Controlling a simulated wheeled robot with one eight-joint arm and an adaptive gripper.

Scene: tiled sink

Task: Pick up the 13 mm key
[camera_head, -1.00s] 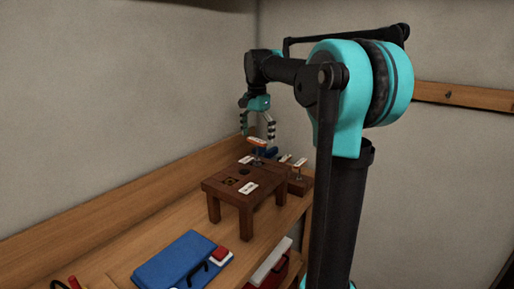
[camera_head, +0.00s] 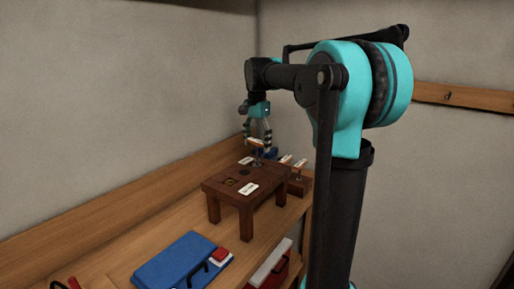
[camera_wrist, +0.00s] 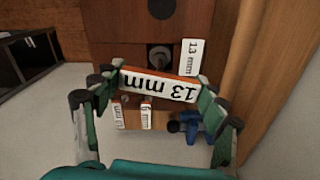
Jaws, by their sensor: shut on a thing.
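The 13 mm key (camera_wrist: 158,85) has a white label with black "13 mm" lettering and orange-brown edges. In the wrist view it lies between the two fingers of my gripper (camera_wrist: 160,84), which are shut on its two ends. In the head view my gripper (camera_head: 257,140) points down over the far end of a small dark brown wooden stand (camera_head: 215,185), and the key's handle (camera_head: 256,142) shows between the fingers. A thin metal shank runs down from the handle toward the stand top. I cannot tell whether its tip is still inside the hole.
A flat "13 mm" tag (camera_wrist: 190,57) lies on the stand beside a round metal socket (camera_wrist: 159,58). Other keys, one marked 6 mm (camera_wrist: 147,116), stand in a low block (camera_head: 299,186). A blue case (camera_head: 175,262) lies nearer on the bench, and a wall rises behind.

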